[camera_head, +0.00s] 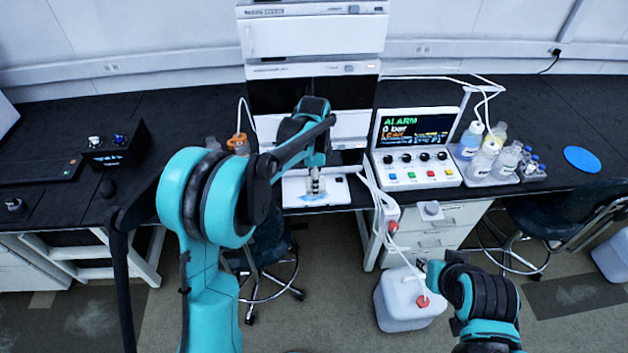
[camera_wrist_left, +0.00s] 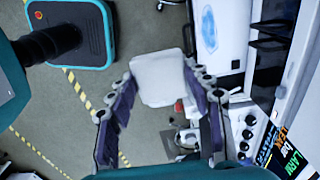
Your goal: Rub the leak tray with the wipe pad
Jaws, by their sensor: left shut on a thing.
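The white leak tray (camera_head: 343,191) sits at the bench's front edge below the instrument stack, with a blue wet patch (camera_head: 309,197) on it. In the left wrist view the tray (camera_wrist_left: 231,18) and the blue patch (camera_wrist_left: 208,28) are at upper right. My left gripper (camera_head: 315,184) appears in front of the tray in the head view. It is shut on the white square wipe pad (camera_wrist_left: 158,77). The wrist view shows floor around the pad, and contact with the tray is not clear. My right gripper (camera_head: 430,270) is low at right by a white canister; its fingers are unclear.
The white canister (camera_head: 400,303) with a red cap stands on the floor. A control box (camera_head: 417,180) shows an alarm and leak message right of the stack. Bottles (camera_head: 490,158) stand in a tray farther right. A stool (camera_head: 266,250) is below the bench.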

